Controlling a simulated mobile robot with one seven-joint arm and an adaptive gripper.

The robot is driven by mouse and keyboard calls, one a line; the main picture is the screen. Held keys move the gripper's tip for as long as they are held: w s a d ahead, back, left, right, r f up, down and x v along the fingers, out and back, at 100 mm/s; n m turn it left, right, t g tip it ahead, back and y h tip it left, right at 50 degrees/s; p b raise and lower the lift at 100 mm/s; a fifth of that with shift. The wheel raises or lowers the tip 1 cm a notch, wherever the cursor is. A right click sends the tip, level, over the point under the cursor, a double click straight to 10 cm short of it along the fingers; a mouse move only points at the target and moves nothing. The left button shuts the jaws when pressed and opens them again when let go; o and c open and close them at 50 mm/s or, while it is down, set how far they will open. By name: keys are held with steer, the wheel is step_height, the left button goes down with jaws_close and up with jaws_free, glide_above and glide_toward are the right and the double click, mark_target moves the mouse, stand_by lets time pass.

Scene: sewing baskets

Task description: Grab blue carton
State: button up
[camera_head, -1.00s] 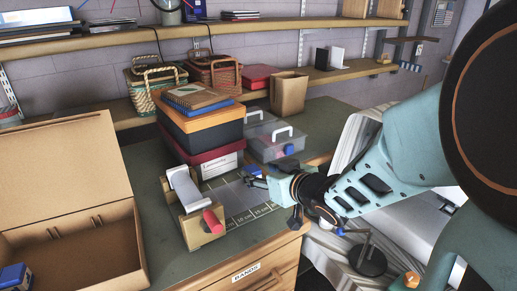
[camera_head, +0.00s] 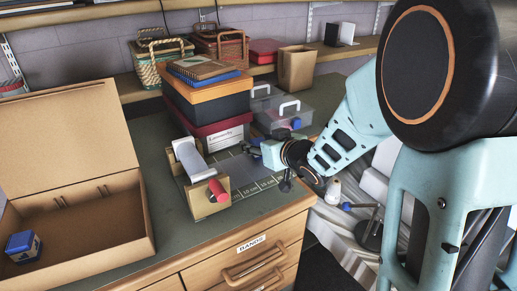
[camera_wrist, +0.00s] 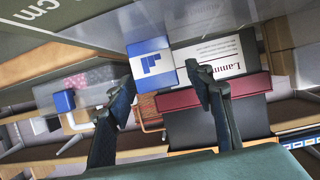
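A blue carton with a white panel and a blue mark (camera_wrist: 151,62) shows between my fingertips in the wrist view. Its edge is close to the left finger, with a gap to the right finger; I cannot tell whether it touches. My gripper (camera_wrist: 165,82) is open. In the head view my gripper (camera_head: 250,148) is low over the dark mat, in front of the stacked boxes, and mostly hides that carton. Another blue carton (camera_head: 22,247) sits inside the open cardboard box at the left. A small blue item (camera_head: 296,124) is by the clear plastic case.
The open cardboard box (camera_head: 75,225) fills the left of the desk. A wooden holder with a red roll (camera_head: 206,202) stands left of my gripper. Stacked boxes (camera_head: 215,134) and the clear case (camera_head: 280,114) stand close behind. The desk edge is at front right.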

steer(key=c, duration=1)
steer(key=shift+c, duration=0.3)
steer(key=shift+r, duration=0.15)
